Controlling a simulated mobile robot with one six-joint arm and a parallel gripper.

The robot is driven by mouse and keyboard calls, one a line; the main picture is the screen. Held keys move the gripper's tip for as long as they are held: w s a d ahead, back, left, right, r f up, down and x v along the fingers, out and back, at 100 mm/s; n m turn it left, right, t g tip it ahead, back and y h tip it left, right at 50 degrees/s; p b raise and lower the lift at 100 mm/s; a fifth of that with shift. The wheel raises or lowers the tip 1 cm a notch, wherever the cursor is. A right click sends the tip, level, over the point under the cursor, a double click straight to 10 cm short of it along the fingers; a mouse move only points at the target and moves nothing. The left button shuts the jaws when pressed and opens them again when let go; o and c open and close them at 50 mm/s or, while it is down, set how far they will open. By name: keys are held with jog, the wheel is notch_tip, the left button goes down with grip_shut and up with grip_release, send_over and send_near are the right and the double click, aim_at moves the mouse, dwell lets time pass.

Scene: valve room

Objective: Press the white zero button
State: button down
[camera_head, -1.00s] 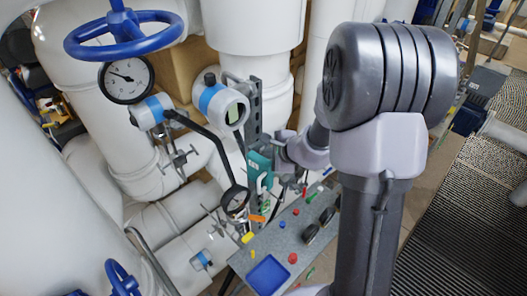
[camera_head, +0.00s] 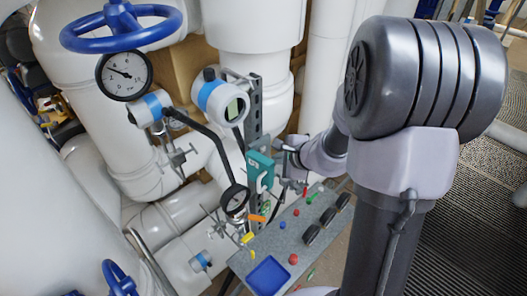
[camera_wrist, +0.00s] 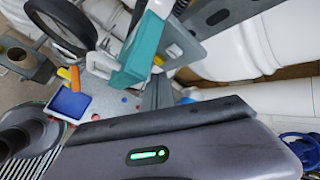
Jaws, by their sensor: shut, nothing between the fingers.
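A teal box (camera_head: 260,166) is mounted on the grey upright bracket in the head view, with a white curved part at its front. In the wrist view the teal box (camera_wrist: 143,48) fills the upper middle. A small pale knob (camera_wrist: 173,50) shows on its right side; I cannot tell for certain whether it is the white zero button. My gripper (camera_head: 281,148) is just right of the teal box in the head view, partly hidden by my wrist. In the wrist view its fingers (camera_wrist: 157,90) are shut and empty, below the box; contact cannot be made out.
A grey bench (camera_head: 300,222) with a blue tray (camera_head: 268,275) and small coloured parts lies below. Round gauges (camera_head: 124,73), a white and blue transmitter (camera_head: 222,98), a blue handwheel (camera_head: 122,27) and large white pipes crowd the left. A perforated metal bracket (camera_wrist: 215,22) is close to the gripper.

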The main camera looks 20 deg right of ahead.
jog(key=s, duration=0.1)
jog(key=s+d, duration=0.1)
jog(key=shift+s, duration=0.4)
dwell(0.6)
